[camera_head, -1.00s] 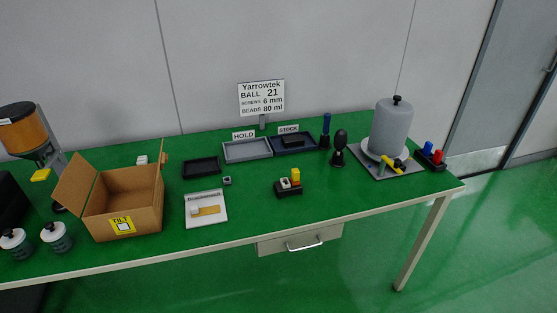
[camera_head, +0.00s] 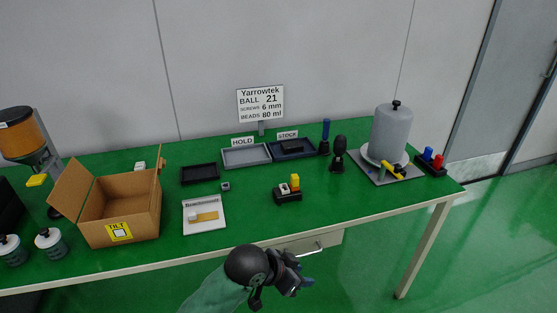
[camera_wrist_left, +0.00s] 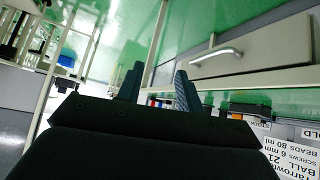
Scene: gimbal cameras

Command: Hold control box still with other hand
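The control box is probably the small black box (camera_head: 287,195) with a white part and a yellow part on top. It sits on the green table (camera_head: 240,226) near the front edge, right of the middle. My left gripper (camera_head: 306,284) is in front of the table's edge, below and apart from this box. In the left wrist view its two fingers (camera_wrist_left: 159,72) are spread with nothing between them. My right gripper is in neither view.
A drawer handle (camera_head: 315,249) under the table is close to my left gripper, and it shows in the left wrist view (camera_wrist_left: 216,56). A cardboard box (camera_head: 125,217) stands at left. A grey cylinder (camera_head: 390,132) on a plate stands at right. Green surface around the control box is clear.

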